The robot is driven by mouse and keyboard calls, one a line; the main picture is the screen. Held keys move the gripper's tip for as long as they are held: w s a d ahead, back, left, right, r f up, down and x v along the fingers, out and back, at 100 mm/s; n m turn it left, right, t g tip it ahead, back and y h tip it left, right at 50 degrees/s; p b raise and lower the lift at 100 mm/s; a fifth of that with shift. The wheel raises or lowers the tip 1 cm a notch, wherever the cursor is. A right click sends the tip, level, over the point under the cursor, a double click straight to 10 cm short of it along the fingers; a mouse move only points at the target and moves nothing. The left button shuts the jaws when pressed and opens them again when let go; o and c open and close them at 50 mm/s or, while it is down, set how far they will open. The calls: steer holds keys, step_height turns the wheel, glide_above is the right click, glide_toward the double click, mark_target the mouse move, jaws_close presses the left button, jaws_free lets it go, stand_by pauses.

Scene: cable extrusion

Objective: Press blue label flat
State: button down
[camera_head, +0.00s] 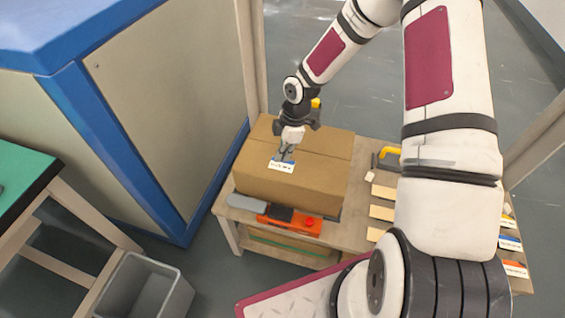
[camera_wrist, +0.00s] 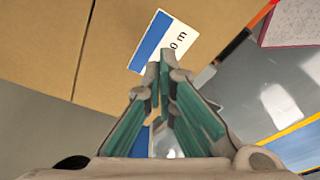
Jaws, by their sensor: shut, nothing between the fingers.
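The blue label (camera_head: 282,166) is a white card with a blue band, lying on the top of a brown cardboard box (camera_head: 253,183). It also shows in the wrist view (camera_wrist: 152,42), where my fingers hide part of it. My gripper (camera_head: 287,157) is shut and empty, with its fingertips pointing down at the label. In the wrist view the fingertips (camera_wrist: 163,68) overlap the label's edge. I cannot tell whether they touch it or hover just above it, or whether the label lies fully flat.
The box stands on a wooden table (camera_head: 228,213). An orange device with a red button (camera_head: 309,222) sits in front of it. Wooden blocks (camera_head: 381,212) and a yellow-handled tool (camera_head: 389,152) lie to the right. A grey bin (camera_head: 143,290) stands on the floor at lower left.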

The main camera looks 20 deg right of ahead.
steer(key=shift+r+p, duration=1.6)
steer(key=shift+r, duration=1.25)
steer(key=s+d+r+m+h+p, duration=0.1)
steer(key=s+r+m, duration=0.25)
steer(key=r, duration=0.55)
steer(key=s+d+r+m+t+h+p, duration=0.15)
steer(key=s+r, duration=0.25)
steer(key=r, duration=0.5)
steer(key=s+d+r+m+h, duration=0.1)
steer(key=s+r+m+h, duration=0.2)
steer(key=r, duration=0.6)
steer(key=s+a+r+m+t+y+p, duration=0.1)
steer(key=s+r+m, duration=0.3)
steer(key=s, duration=0.6)
steer(key=s+a+r+m+t+y+p, duration=0.1)
steer(key=s+r+m, duration=0.3)
steer(key=s+r, duration=0.4)
steer(key=s+a+y, duration=0.1)
steer(key=s, duration=0.2)
steer(key=shift+s+a+m, duration=0.2)
steer(key=shift+s+m, duration=0.1)
steer(key=shift+m, duration=0.1)
steer(key=shift+r+t, duration=0.1)
steer(key=shift+t, duration=0.15)
